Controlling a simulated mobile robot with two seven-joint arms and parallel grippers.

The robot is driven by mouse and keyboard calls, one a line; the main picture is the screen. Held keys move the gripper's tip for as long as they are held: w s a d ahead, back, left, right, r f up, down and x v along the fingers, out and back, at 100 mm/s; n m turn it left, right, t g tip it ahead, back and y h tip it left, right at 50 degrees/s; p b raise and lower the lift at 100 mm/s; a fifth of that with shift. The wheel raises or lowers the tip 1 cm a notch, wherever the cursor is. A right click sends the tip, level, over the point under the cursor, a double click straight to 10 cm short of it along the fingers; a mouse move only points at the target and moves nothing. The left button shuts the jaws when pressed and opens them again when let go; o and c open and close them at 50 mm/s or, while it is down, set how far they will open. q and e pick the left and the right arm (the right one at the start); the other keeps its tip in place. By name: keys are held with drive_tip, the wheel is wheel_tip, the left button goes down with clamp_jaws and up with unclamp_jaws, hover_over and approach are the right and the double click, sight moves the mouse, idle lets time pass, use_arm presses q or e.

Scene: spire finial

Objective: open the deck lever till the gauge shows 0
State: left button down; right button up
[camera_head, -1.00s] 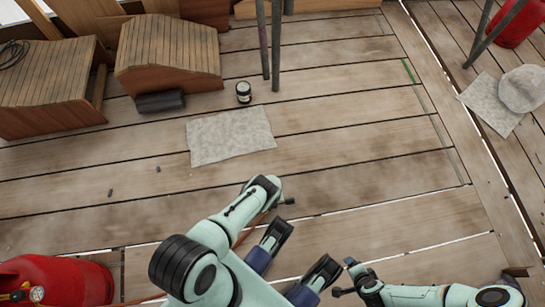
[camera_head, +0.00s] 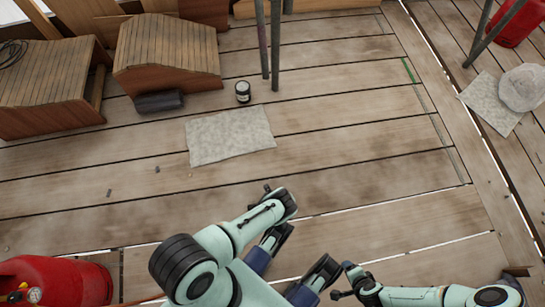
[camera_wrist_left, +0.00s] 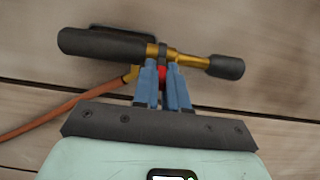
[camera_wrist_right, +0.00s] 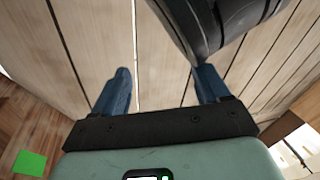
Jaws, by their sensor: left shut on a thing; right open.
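In the left wrist view, my left gripper (camera_wrist_left: 162,72) is shut on a brass torch-like tool (camera_wrist_left: 192,60) at a red part. The tool has a thick black end on the left, a smaller black end on the right and an orange hose (camera_wrist_left: 55,116). My right gripper (camera_wrist_right: 162,85) is open and empty, with a dark rounded arm part close beyond its right finger.
A grey mat (camera_head: 230,136) lies on the plank deck beside a small dark jar (camera_head: 243,92). Slatted wooden pieces (camera_head: 168,55) stand at the upper left, metal poles (camera_head: 268,45) at the top. Another mat with a pale lump (camera_head: 522,88) is at right.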

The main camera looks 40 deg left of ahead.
use_arm(q)
drive_tip(key=c, duration=1.2)
unclamp_jaws()
drive_tip(key=shift+o, duration=0.2)
drive_tip(key=p+v, duration=0.6)
drive_tip(key=v, duration=0.7)
drive_tip(key=shift+r, duration=0.15)
use_arm(e)
drive_tip(key=s+a+r+g+y, duration=0.1)
drive_tip(key=s+a+r, duration=0.3)
drive_tip(key=r, duration=0.4)
drive_tip(key=shift+s+a+n+g, duration=0.2)
drive_tip(key=shift+s+n+g, duration=0.2)
drive_tip(key=shift+s, duration=0.45)
